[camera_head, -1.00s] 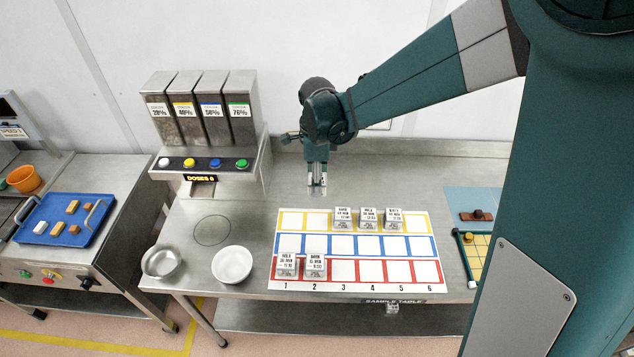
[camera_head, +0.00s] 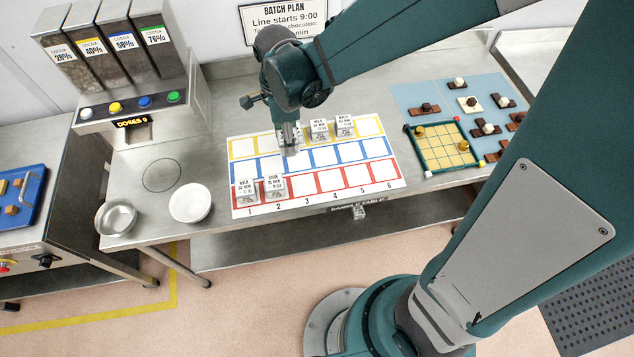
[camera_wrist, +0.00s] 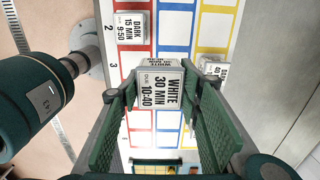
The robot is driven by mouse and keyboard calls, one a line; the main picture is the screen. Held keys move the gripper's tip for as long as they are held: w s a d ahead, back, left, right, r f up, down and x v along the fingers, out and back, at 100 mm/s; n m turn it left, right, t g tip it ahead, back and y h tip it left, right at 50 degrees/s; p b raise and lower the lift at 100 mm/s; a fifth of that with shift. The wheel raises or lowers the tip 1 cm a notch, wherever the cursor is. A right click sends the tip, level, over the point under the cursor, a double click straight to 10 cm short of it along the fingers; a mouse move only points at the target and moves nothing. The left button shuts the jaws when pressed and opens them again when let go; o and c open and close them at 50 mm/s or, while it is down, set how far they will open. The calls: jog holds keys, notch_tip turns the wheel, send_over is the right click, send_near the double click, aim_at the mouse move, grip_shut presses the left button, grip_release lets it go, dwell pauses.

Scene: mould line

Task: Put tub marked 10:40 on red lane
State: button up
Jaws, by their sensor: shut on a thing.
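My gripper (camera_head: 290,143) is shut on the white-topped tub marked 10:40 (camera_wrist: 160,85). In the wrist view its label reads WHITE 30 MIN 10:40, and a finger is on each side of it. In the head view the gripper is over the upper middle of the lane sheet, around column 3; the tub is mostly hidden there and its height above the sheet is hard to tell. The red lane (camera_head: 331,180) is the row nearest the table's front edge. Tubs stand in its column 1 (camera_head: 246,192) and column 2 (camera_head: 275,186); columns 3 to 6 are bare.
Two tubs (camera_head: 319,130) (camera_head: 345,126) stand on the yellow lane, right of my gripper. The blue lane (camera_head: 350,151) shows bare squares. A white bowl (camera_head: 190,203) and a metal bowl (camera_head: 116,216) stand left of the sheet. A green-framed grid tray (camera_head: 443,146) lies to the right.

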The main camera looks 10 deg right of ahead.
jog(key=b, duration=0.1)
send_over(304, 185)
notch_tip(304, 185, down, 2)
jog(key=shift+f, duration=0.2)
jog(key=shift+f, duration=0.1)
jog(key=shift+a+f+b, duration=0.1)
jog(key=shift+f+b, duration=0.2)
jog(key=shift+f, duration=2.55)
jog(key=shift+f, duration=2.05)
jog(key=shift+f+b, duration=0.2)
jog(key=shift+b, duration=0.25)
jog(key=o, duration=1)
jog(key=shift+c, duration=0.2)
jog(key=shift+r+p, duration=0.25)
jog(key=shift+p, duration=0.05)
